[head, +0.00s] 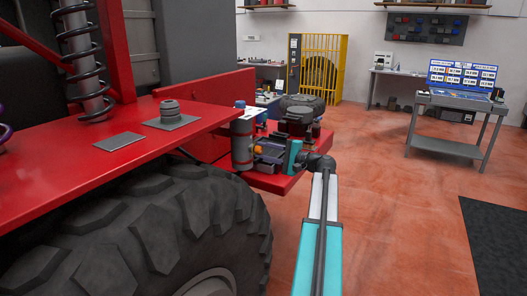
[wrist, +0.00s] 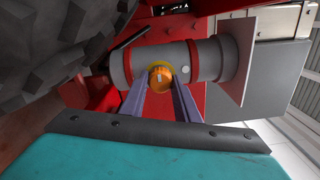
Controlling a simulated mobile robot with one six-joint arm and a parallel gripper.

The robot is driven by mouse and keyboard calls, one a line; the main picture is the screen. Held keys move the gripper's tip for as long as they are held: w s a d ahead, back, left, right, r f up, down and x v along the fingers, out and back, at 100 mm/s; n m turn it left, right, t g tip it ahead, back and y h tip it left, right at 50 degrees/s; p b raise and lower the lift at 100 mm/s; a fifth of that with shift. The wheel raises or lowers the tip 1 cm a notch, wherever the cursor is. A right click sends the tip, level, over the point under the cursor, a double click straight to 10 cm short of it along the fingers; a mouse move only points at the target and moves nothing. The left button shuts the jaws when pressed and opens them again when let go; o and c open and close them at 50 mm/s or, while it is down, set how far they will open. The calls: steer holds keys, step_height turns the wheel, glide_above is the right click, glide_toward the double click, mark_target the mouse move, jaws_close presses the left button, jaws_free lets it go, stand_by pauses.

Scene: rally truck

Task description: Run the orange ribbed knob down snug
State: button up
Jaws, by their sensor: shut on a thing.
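The orange ribbed knob (wrist: 160,76) sits on the side of a grey cylinder (wrist: 205,60) in the wrist view, with its round face towards the camera. My gripper (wrist: 159,84) has its two purple-grey fingers on either side of the knob, shut on it. In the head view my gripper (head: 264,161) reaches in from the right to the upright grey cylinder (head: 241,146) at the truck's red ledge. The knob is too small and too covered there to make out clearly. How far it is screwed in cannot be told.
A large black tyre (head: 150,235) and the red fender (head: 110,150) lie left of my arm. A red ledge (head: 268,181) lies under my gripper. A grey bench (head: 460,105) stands far right. The floor on the right is open, with a black mat (head: 497,245).

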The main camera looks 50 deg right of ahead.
steer(key=shift+s+f, duration=0.1)
steer(key=o, duration=1.1)
steer(key=shift+c, duration=0.2)
steer(key=b+v, duration=0.2)
steer(key=v, duration=1.1)
steer(key=shift+s+b, duration=0.35)
steer(key=shift+s, duration=0.05)
